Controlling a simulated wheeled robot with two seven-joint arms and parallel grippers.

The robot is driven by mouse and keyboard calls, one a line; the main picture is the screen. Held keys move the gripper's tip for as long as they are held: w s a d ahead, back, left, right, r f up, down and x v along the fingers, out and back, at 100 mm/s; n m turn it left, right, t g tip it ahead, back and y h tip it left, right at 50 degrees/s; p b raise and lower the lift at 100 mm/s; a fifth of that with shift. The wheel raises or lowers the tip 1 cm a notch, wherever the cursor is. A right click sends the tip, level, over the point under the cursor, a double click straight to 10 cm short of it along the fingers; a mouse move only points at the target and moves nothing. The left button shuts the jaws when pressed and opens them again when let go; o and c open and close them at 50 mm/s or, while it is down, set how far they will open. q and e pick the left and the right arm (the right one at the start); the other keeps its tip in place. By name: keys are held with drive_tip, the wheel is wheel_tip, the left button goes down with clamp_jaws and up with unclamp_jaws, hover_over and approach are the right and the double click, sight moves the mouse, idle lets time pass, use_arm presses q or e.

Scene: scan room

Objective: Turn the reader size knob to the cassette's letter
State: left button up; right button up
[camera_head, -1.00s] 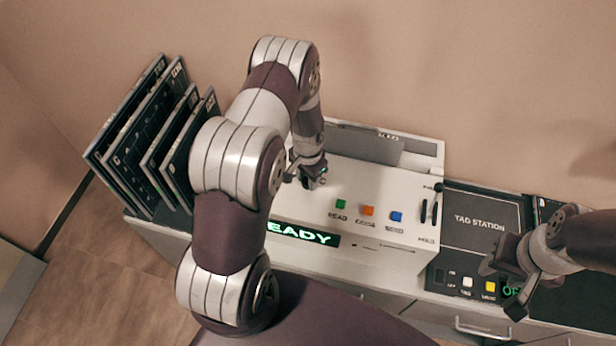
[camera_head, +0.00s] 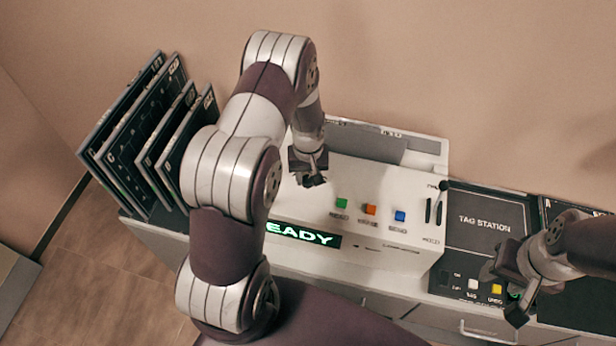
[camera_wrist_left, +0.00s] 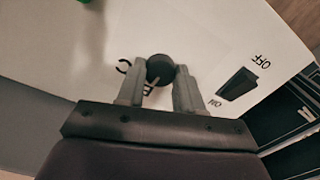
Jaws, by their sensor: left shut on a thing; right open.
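The size knob (camera_wrist_left: 160,69) is a small dark round knob on the reader's white top. In the left wrist view it sits between the two fingers of my left gripper (camera_wrist_left: 158,80), which is shut on it. In the head view my left gripper (camera_head: 308,178) is over the left part of the reader (camera_head: 380,190) and hides the knob. Several dark cassettes (camera_head: 130,135) stand in a row at left. My right gripper (camera_head: 503,292) is open and empty over the tag station.
Green (camera_head: 341,203), orange (camera_head: 370,209) and blue (camera_head: 399,215) buttons are right of my left gripper. The lit display (camera_head: 303,235) shows "EADY", its start hidden by my arm. An ON/OFF switch (camera_wrist_left: 238,83) is near the knob. The tag station (camera_head: 484,222) is at right.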

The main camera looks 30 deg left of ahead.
sight(308, 180)
use_arm(q)
drive_tip(key=n, duration=0.3)
drive_tip(key=shift+n+b, duration=0.4)
drive_tip(key=n, duration=0.3)
drive_tip(key=shift+n+b, duration=0.3)
drive_tip(key=shift+b, duration=0.05)
drive_tip(key=n+b, duration=0.1)
drive_tip(key=n, duration=0.5)
drive_tip(key=o, duration=1)
drive_tip(key=shift+o, duration=0.2)
wheel_tip(308, 180, up, 13)
drive_tip(key=b, duration=0.2)
drive_tip(key=shift+f+b, duration=0.15)
drive_tip(key=shift+b, duration=0.25)
